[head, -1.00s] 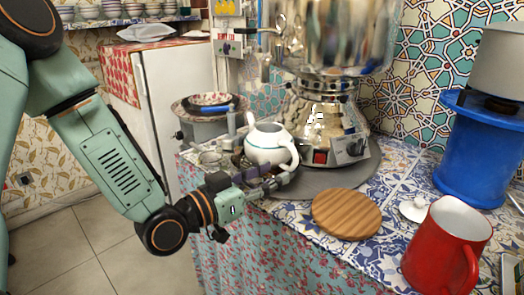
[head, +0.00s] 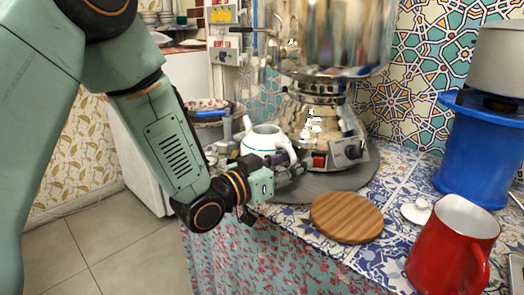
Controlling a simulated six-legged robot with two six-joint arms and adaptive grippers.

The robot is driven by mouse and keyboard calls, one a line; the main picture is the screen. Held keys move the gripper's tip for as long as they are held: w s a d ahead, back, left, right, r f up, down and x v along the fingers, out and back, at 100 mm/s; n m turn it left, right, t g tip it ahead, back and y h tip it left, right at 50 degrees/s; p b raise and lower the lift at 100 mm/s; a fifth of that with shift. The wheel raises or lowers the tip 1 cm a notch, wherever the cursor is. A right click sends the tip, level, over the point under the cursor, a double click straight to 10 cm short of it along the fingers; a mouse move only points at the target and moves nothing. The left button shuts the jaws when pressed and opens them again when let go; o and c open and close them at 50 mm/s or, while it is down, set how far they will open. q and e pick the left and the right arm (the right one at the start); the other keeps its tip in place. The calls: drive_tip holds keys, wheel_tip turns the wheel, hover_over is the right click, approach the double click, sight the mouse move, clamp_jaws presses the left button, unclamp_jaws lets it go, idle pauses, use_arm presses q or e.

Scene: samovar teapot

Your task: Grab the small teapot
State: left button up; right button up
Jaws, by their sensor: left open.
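The small white teapot (head: 262,138) with a teal line near its open top stands on the counter in front of the samovar (head: 318,125). Its handle faces right, toward me. My left gripper (head: 274,168) is open at the near side of the teapot, close to the handle, and hides the pot's lower part. I cannot tell whether the fingers touch it. A small white lid (head: 416,211) lies on the tiled cloth to the right. My right gripper is out of view.
A round wooden board (head: 346,217) lies right of my left gripper. A red pitcher (head: 452,248) stands at the front right, and a blue stand (head: 483,150) with a pot behind it. A patterned bowl (head: 207,109) is at the left.

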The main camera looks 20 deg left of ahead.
use_arm(q)
drive_tip(key=shift+c, duration=0.5)
clamp_jaws()
